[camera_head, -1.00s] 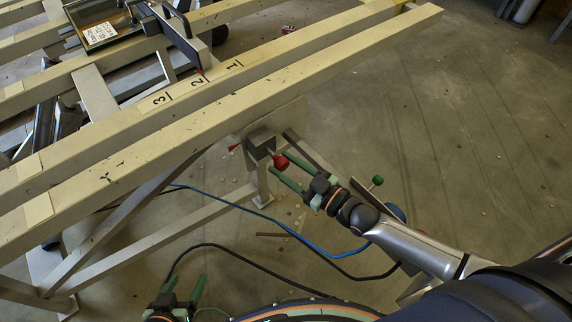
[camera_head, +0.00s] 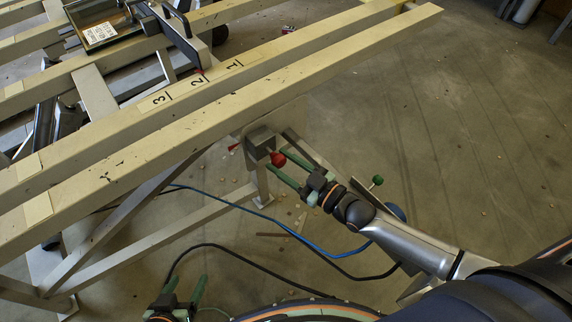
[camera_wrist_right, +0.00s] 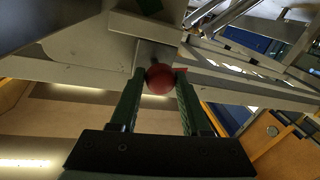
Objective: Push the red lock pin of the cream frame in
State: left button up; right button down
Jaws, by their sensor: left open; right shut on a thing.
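The cream frame (camera_head: 130,135) crosses the left and middle of the head view, with a grey block (camera_head: 258,140) mounted under its near beam. The red lock pin knob (camera_head: 278,159) sticks out of this block toward my right gripper (camera_head: 277,160). In the right wrist view, the red knob (camera_wrist_right: 160,79) sits between the fingertips of my right gripper (camera_wrist_right: 160,76), which is shut on it. A short grey shaft shows behind the knob. My left gripper (camera_head: 184,289) is open and empty at the bottom of the head view, away from the frame.
Blue and black cables (camera_head: 300,240) lie on the floor below the frame. A green knob (camera_head: 377,181) stands beside my right forearm. A black-handled plate (camera_head: 180,35) stands on the frame near the numbers. The floor to the right is mostly clear.

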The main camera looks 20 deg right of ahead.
jog(key=shift+x, duration=0.95)
jog(key=shift+d, duration=0.2)
jog(key=c, duration=0.8)
grip_release()
jog(key=shift+c, duration=0.2)
jog(key=o, duration=0.5)
jog(key=shift+w+a, duration=0.1)
jog(key=shift+w, duration=0.05)
jog(key=shift+c, duration=0.2)
jog(key=shift+s, duration=0.25)
jog(key=p+v, duration=0.1)
jog(key=v, duration=1.1)
jog(key=shift+p, duration=0.4)
jog(key=shift+f, duration=0.1)
